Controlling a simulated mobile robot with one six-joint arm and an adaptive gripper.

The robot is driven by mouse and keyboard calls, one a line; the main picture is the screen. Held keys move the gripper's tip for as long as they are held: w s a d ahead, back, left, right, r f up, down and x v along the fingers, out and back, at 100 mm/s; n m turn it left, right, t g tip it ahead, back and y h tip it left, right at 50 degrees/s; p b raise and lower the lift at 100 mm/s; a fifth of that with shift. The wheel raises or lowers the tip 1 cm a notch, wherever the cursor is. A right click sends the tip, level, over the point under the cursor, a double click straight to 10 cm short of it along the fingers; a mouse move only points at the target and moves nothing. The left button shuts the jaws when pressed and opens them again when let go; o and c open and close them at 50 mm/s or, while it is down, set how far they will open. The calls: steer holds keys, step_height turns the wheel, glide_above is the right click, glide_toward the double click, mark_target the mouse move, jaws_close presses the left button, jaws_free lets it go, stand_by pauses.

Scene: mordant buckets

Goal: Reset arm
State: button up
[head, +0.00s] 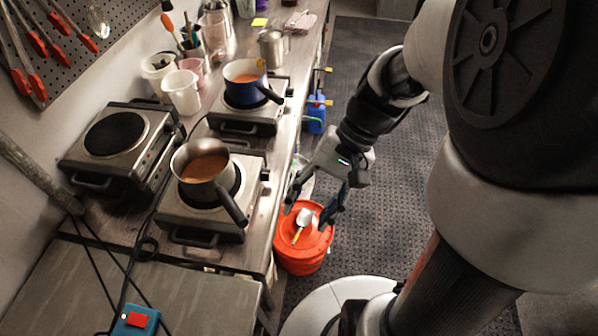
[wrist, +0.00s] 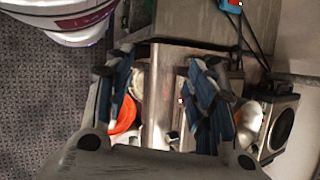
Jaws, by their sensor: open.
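My gripper (head: 310,207) hangs from my arm above and beside the counter's front edge in the head view. Its fingers are spread and nothing is between them. An orange lidded bucket (head: 311,261) stands on the floor below it, with a small metal scoop (head: 305,217) with a yellow handle on the lid. In the wrist view my gripper (wrist: 163,75) shows its two dark blue-padded fingers apart. Part of an orange surface (wrist: 124,114) shows behind the left finger, and the rest is hidden.
A steel pot (head: 204,180) and a blue pot (head: 240,95), both holding orange-brown liquid, sit on hotplates along the counter, handles toward the aisle. A blue container (head: 316,115) stands near the counter. The dark mat (head: 385,150) at right is largely clear.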

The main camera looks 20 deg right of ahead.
stand_by(0.3)
steer(key=s+r+n+t+h, duration=0.4)
steer(key=r+n+t+h, duration=0.2)
steer(key=r+n, duration=0.1)
steer(key=shift+s+a+r, duration=0.35)
steer(key=shift+a+r, duration=0.1)
steer(key=shift+r, duration=0.2)
stand_by(0.7)
